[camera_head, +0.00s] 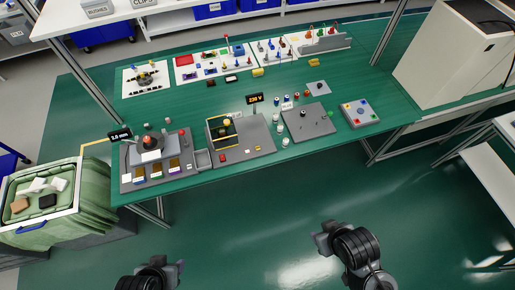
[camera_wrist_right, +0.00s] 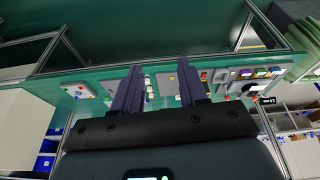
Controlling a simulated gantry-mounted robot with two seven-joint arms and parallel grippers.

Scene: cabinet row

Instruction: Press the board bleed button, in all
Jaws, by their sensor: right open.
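A grey board (camera_head: 262,135) with a yellow-framed black opening lies at the middle front of the green workbench (camera_head: 190,100). A small red button-like part (camera_head: 222,158) sits at its front left, and small yellow parts lie at its front edge. I cannot tell which part is the bleed button. A display (camera_head: 255,98) reading "230 V" stands behind the board. My right gripper (camera_head: 323,238) is in front of the bench, clear of it; its two fingers are apart and empty in the right wrist view (camera_wrist_right: 160,80). My left gripper (camera_head: 165,272) is at the bottom edge, its jaws unclear.
A station with a "2.0 mm" display (camera_head: 120,134) stands at the bench's left. Another grey plate (camera_head: 308,122) and a button box (camera_head: 360,112) are to the right. A green bin (camera_head: 90,215) stands at the left. The floor before the bench is clear.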

